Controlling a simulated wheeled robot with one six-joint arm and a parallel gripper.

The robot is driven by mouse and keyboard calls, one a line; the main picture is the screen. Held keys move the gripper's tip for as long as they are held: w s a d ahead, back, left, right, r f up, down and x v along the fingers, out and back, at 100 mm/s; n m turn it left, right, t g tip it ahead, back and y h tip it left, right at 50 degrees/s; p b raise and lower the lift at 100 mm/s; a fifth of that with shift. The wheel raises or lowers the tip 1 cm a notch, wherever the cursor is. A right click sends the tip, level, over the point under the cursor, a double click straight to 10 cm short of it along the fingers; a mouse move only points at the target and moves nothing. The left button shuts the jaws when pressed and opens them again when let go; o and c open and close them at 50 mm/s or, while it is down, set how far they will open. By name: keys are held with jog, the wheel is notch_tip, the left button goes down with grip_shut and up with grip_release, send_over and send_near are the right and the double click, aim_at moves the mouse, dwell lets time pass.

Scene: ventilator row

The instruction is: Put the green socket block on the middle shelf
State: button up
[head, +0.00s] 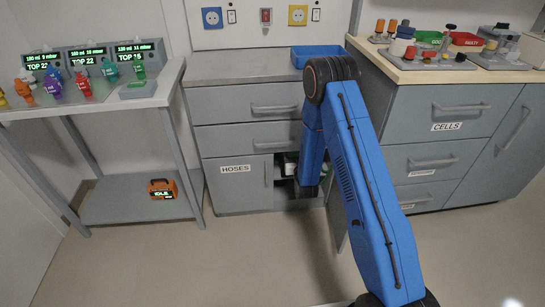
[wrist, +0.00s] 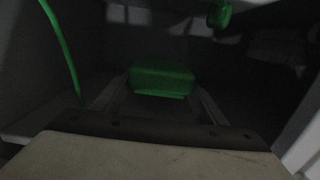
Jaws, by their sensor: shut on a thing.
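The green socket block (wrist: 162,80) shows in the dim wrist view, between the two fingers of my gripper (wrist: 161,92). My gripper is shut on it. Around it is a dark, enclosed space, so I cannot tell whether the block touches a surface. In the head view my blue arm reaches down to the open cabinet section (head: 287,166) beside the HOSES label, where a little green shows. My arm hides most of that opening, and I cannot make out a middle shelf there.
A green curved hose (wrist: 62,45) hangs at the left of the wrist view, and another green piece (wrist: 220,14) is at upper right. A blue tray (head: 318,54) sits on the counter. An orange device (head: 162,188) stands on the left table's lower shelf. The floor in front is clear.

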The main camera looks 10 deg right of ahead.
jog(key=shift+w+f, duration=0.1)
jog(key=shift+f, duration=4.8)
jog(key=shift+f, duration=0.1)
jog(key=o, duration=1.2)
jog(key=shift+o, duration=0.4)
jog(key=s, duration=1.2)
jog(key=shift+r, duration=0.4)
